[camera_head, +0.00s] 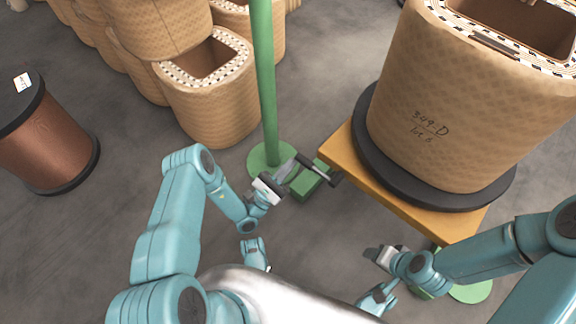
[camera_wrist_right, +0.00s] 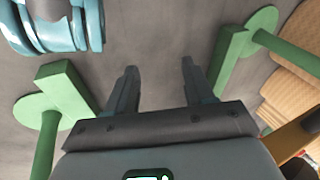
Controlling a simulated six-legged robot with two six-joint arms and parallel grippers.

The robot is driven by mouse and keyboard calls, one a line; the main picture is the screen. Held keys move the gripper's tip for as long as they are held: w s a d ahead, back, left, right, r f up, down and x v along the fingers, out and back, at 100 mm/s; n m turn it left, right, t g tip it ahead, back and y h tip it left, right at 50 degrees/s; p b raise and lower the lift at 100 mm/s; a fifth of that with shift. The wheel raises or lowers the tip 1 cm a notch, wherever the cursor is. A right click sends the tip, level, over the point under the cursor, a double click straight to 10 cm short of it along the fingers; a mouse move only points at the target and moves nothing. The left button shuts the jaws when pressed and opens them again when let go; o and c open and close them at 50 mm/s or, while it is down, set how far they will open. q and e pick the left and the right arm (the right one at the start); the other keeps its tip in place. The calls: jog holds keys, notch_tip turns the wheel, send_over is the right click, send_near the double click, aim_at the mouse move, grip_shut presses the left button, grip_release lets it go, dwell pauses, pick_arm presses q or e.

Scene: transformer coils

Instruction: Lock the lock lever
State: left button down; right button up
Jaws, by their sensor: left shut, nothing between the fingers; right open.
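A dark bar with a thick black end, which looks like the lock lever (camera_head: 320,172), sits by a green block (camera_head: 309,188) at the left corner of the orange platform (camera_head: 400,205). My left gripper (camera_head: 290,168) is shut and empty, its fingertips close to the bar's left end. I cannot tell whether they touch it. My right gripper (camera_head: 376,254) is low in front of the platform. In the right wrist view it is open (camera_wrist_right: 157,82), with bare floor between its fingers.
A large wrapped coil (camera_head: 440,110) stands on a black disc on the platform. A green post (camera_head: 265,80) rises behind my left gripper. More wrapped coils (camera_head: 212,105) stand at the back left, and a copper-coloured coil (camera_head: 50,145) at the far left. Grey floor between is clear.

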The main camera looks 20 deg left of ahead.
pick_arm(q)
jog(key=s+d+r+m+g+h+p, duration=0.1)
jog(key=d+r+m+g+p, duration=0.2)
jog(key=r+m+g+p, duration=0.2)
jog(key=s+d+r+m+g+h+p, duration=0.1)
jog(key=d+r+m+g+p, duration=0.3)
jog(key=r+m+p, duration=0.7)
jog(key=shift+s+d+r+m+g+h+p, duration=0.3)
jog(key=shift+m+g+h+p, duration=0.5)
jog(key=shift+m+p, duration=2.35)
pick_arm(e)
jog(key=s+a+r+g+p, duration=0.1)
jog(key=s+r, duration=0.2)
jog(key=r, duration=0.9)
jog(key=s+a+r+g+p, duration=0.1)
jog(key=s+r, duration=0.2)
jog(key=r, duration=0.9)
jog(key=shift+a+n+y, duration=0.15)
jog(key=shift+n+y, duration=0.15)
pick_arm(q)
jog(key=shift+s+d+n, duration=0.1)
jog(key=shift+s+n, duration=0.05)
jog(key=shift+n, duration=1)
jog(key=shift+f, duration=0.1)
